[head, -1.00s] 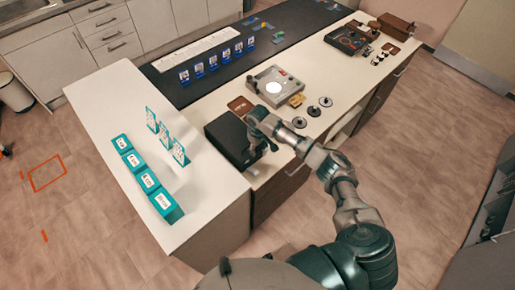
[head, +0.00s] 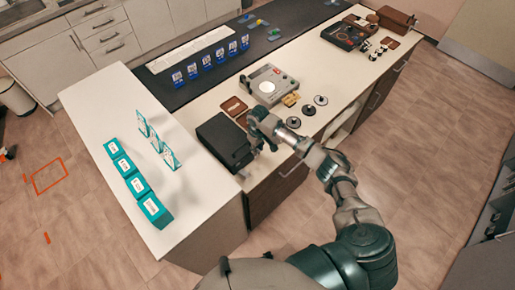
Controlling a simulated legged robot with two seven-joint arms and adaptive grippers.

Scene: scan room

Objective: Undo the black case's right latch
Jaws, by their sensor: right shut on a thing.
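The black case (head: 223,141) lies closed on the white counter, near its front edge. My right gripper (head: 261,146) is at the case's right end, its fingers pointing down by the front corner. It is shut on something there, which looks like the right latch. The latch itself is too small and too covered by the fingers to make out. My left gripper is not in view.
A brown tray (head: 233,106) sits close behind the case. A grey device (head: 269,85) and several dark discs (head: 307,110) stand to the right. Teal boxes (head: 138,186) and cards stand left on the white counter (head: 190,215).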

